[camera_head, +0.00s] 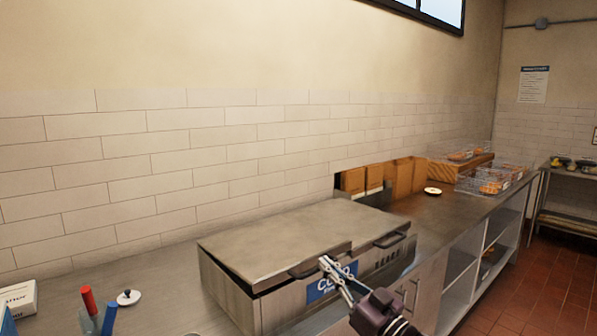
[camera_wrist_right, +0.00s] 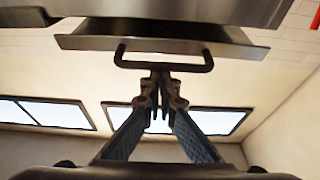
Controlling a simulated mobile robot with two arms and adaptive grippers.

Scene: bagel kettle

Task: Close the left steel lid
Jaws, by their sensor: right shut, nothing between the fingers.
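The left steel lid (camera_head: 275,240) lies nearly flat on top of the steel unit (camera_head: 282,312), with a dark narrow gap under its left edge. Its dark bar handle (camera_head: 318,262) is on the front edge and also shows in the right wrist view (camera_wrist_right: 163,64). My right gripper (camera_head: 335,272) is shut and empty, with its fingertips close to this handle. In the right wrist view the fingers (camera_wrist_right: 160,85) overlap the handle's bar; I cannot tell whether they touch it. A second handle (camera_head: 391,239) is to the right. My left gripper is not in view.
A blue-and-white sign (camera_head: 330,285) is on the unit's front, partly behind my right gripper. Red and blue bottles, a small white lidded item (camera_head: 128,297) and a box (camera_head: 18,298) are at left. Bagel baskets (camera_head: 490,180) stand far right. The tiled wall is behind.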

